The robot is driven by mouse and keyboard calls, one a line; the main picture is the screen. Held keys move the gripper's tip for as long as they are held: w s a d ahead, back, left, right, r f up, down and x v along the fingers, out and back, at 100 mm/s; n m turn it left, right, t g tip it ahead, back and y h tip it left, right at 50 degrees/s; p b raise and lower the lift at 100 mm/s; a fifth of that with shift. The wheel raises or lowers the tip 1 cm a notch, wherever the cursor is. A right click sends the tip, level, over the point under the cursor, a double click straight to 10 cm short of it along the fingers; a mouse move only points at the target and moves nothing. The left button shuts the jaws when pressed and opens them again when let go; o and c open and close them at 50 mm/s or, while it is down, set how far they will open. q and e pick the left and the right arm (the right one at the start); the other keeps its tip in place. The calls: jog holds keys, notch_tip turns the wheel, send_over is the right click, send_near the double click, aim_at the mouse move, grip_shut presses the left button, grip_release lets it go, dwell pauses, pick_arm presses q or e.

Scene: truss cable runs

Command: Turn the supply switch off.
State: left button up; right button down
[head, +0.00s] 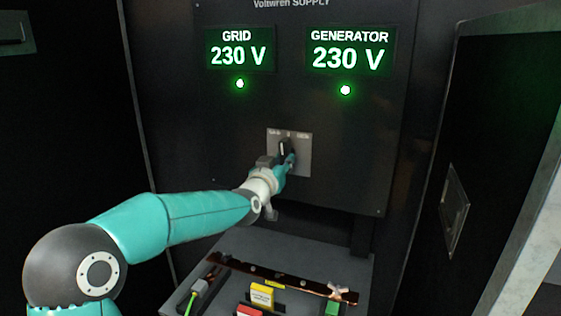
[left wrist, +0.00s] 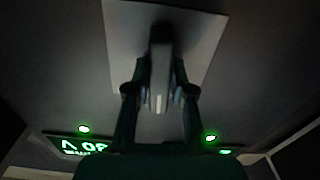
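The supply switch has a dark handle (head: 283,146) on a light grey plate (head: 303,156) in the middle of the panel. Small labels run along the plate's top edge, too small to read surely. The handle looks about upright, but its exact setting is partly hidden by my gripper. My left gripper (head: 287,160) is at the plate. In the left wrist view the handle (left wrist: 159,78) stands between its two fingers (left wrist: 157,80), which lie close against both sides with no clear gap. My right gripper is not in view.
Above the switch, the GRID display (head: 238,50) and the GENERATOR display (head: 347,52) both read 230 V, each with a green lamp lit below. A shelf (head: 240,252) below carries a copper bar and several coloured blocks. Dark cabinet walls stand on both sides.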

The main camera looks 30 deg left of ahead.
pick_arm(q)
grip_shut()
jog(key=shift+m+b, duration=0.3)
jog(key=shift+m, duration=0.2)
jog(key=o, duration=0.8)
grip_release()
jog(key=shift+c, duration=0.2)
jog(key=shift+s, duration=0.15)
jog(key=v, duration=1.1)
jog(key=shift+s+d, duration=0.25)
jog(key=shift+s, duration=0.05)
jog(key=shift+f, duration=0.1)
